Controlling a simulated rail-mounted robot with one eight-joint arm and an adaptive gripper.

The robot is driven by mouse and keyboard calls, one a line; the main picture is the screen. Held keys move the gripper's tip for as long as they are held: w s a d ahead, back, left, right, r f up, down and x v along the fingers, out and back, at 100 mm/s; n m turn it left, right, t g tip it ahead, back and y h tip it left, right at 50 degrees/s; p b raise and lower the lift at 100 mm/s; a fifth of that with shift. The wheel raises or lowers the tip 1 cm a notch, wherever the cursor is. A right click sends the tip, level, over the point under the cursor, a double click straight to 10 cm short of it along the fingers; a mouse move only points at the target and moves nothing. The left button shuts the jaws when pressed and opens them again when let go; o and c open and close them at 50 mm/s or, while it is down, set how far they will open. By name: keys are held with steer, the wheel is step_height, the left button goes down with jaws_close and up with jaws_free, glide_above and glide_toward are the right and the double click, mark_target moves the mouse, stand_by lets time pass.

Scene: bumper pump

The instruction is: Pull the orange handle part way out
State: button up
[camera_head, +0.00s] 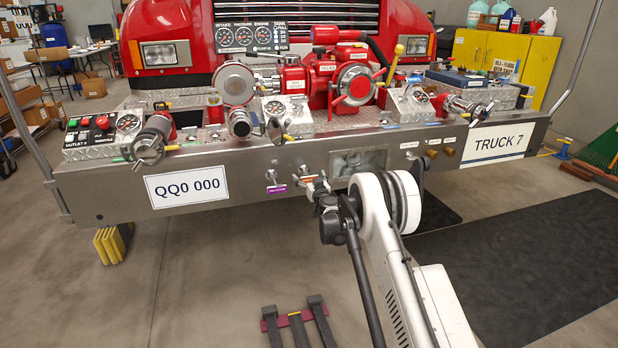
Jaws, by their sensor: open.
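A small pull handle (304,170) with an orange label (309,178) sits on the front face of the steel bumper (240,180), just left of the rectangular recess. The handle is partly hidden by my gripper. My gripper (309,182) is open, with its fingers pointing at the bumper right at the orange label. I cannot tell whether the fingers are around the handle or touching it. How far out the handle stands is too small to tell.
A similar handle (271,175) with a purple label (276,189) is close to the left. A recess (358,162) and brass knobs (432,154) are to the right. Pump valves and gauges (273,108) stand above. A purple-and-black rack (296,320) lies on the floor below.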

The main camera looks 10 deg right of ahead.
steer(key=s+d, duration=0.1)
steer(key=s, duration=1)
steer(key=shift+s, duration=0.2)
steer(key=shift+d, duration=0.1)
steer(key=s+a+r+n+g+y, duration=0.1)
steer(key=s+a+r, duration=0.1)
steer(key=s+r, duration=0.35)
steer(key=s+a+r+g+y, duration=0.1)
steer(key=s+a+r, duration=0.2)
steer(key=r, duration=0.5)
steer(key=s+a+r+n+g+y, duration=0.1)
steer(key=s+a+r, duration=0.1)
steer(key=s+r, duration=0.35)
steer(key=s+a+r+g, duration=0.2)
steer(key=s+r, duration=0.4)
steer(key=s, duration=0.1)
steer(key=s+d+f+m+g+h, duration=0.1)
steer(key=s+d+f+g+h, duration=0.1)
steer(key=s, duration=1.1)
steer(key=s+d+f+m+g+h, duration=0.1)
steer(key=s+d+f+g, duration=0.1)
steer(key=s, duration=1.1)
steer(key=s+d+f+m+g+h, duration=0.1)
steer(key=s+d+f+g+h, duration=0.15)
steer(key=s, duration=0.95)
step_height(320, 180, up, 16)
steer(key=p, duration=1.6)
steer(key=shift+s+d+r+t+y, duration=0.15)
steer(key=shift+s+t+y, duration=0.2)
